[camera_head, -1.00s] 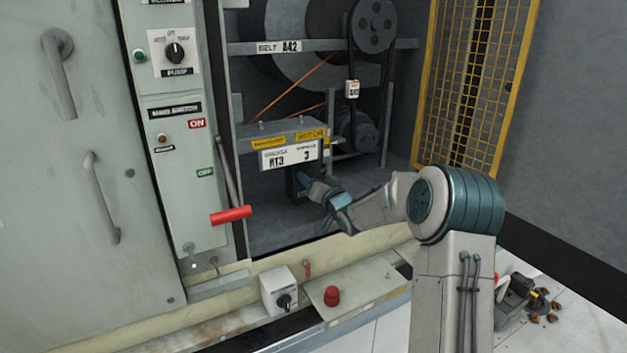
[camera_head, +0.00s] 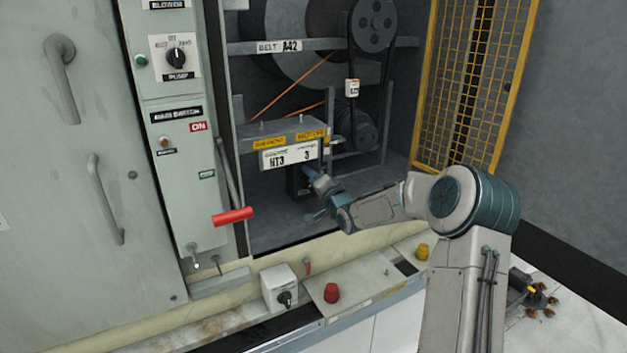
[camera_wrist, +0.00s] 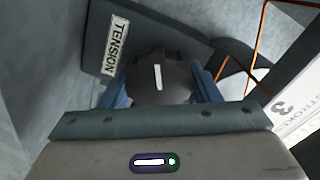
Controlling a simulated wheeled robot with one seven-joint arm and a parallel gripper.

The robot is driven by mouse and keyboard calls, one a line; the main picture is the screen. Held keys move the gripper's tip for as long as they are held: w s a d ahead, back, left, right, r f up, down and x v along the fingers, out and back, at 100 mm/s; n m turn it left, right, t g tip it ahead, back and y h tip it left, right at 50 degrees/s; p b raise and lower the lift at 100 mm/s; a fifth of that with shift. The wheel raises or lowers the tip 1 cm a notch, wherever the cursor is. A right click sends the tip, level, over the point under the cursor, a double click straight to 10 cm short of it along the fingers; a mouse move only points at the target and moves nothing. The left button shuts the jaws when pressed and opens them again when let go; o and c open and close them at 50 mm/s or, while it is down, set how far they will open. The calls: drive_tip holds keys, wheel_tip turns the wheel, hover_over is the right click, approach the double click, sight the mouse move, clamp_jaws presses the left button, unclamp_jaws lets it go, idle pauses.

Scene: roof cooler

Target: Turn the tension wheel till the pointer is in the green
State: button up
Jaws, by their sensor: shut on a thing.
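The tension wheel (camera_wrist: 160,82) is a dark, notched knob with a white mark, seen in the wrist view. My gripper (camera_wrist: 162,92) is shut on it, with one blue finger on each side. The white mark stands almost upright in that picture. A plate labelled TENSION (camera_wrist: 116,45) is beside the wheel. In the head view my gripper (camera_head: 309,176) reaches in under the grey housing, and my wrist hides most of the wheel. I cannot make out a pointer or a green zone in either view.
A red-handled lever (camera_head: 232,217) sticks out left of the opening. A yellow mesh door (camera_head: 468,85) stands open at the right. Belt and pulleys (camera_head: 374,27) are behind the housing.

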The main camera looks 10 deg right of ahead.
idle(0.3)
drive_tip(key=o, duration=1)
drive_tip(key=b+v, duration=0.1)
drive_tip(key=v, duration=1.2)
drive_tip(key=shift+s+d, duration=0.2)
drive_tip(key=shift+s, duration=0.15)
